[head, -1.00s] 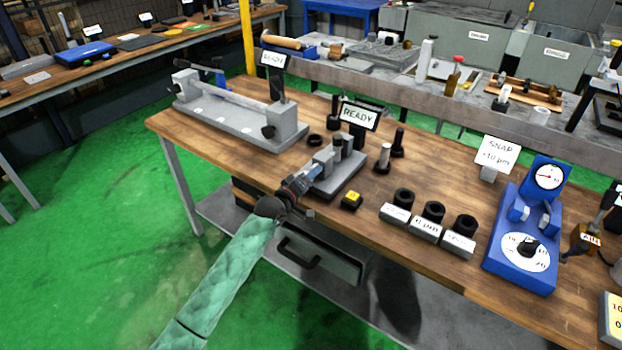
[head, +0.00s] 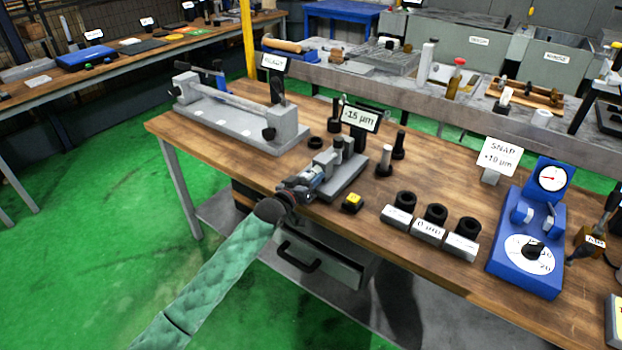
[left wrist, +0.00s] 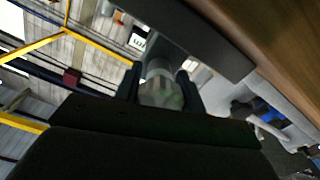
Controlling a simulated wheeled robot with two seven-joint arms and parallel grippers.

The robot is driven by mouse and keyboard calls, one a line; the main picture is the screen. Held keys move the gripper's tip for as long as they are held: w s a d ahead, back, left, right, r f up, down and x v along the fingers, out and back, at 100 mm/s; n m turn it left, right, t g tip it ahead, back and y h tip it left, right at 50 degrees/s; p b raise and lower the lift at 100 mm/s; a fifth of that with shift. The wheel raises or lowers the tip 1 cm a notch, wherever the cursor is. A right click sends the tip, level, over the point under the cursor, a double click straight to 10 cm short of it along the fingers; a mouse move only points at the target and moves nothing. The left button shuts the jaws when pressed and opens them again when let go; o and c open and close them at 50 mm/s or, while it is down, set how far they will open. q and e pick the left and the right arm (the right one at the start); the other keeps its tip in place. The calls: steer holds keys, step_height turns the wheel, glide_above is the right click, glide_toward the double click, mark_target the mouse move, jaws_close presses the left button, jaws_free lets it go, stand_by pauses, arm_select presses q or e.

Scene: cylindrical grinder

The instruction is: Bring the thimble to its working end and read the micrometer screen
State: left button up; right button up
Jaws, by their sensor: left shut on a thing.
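The micrometer fixture (head: 345,180) stands near the front edge of the bench. Its small black screen (head: 361,117) faces me and reads what looks like "-15 µm"; the sign in front of the digits is hard to tell. My left gripper (head: 303,186) is at the fixture's near left end, shut on the thimble. In the left wrist view the thimble (left wrist: 160,92) shows as a grey ridged cylinder between the two dark fingers. My right gripper is not in view.
Three black rings on labelled blocks (head: 428,229) and a blue dial gauge (head: 527,240) stand farther right. A longer grey fixture (head: 240,125) with a "READY" screen is behind left. Dark and grey pins (head: 384,161) stand close behind.

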arm_select(q)
steer(key=shift+f, duration=0.15)
steer(key=o, duration=1)
steer(key=shift+s, duration=0.1)
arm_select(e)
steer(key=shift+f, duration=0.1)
arm_select(q)
steer(key=shift+s+a, duration=0.25)
steer(key=shift+a, duration=0.05)
steer(key=shift+b+v, duration=0.95)
steer(key=shift+v, duration=2.55)
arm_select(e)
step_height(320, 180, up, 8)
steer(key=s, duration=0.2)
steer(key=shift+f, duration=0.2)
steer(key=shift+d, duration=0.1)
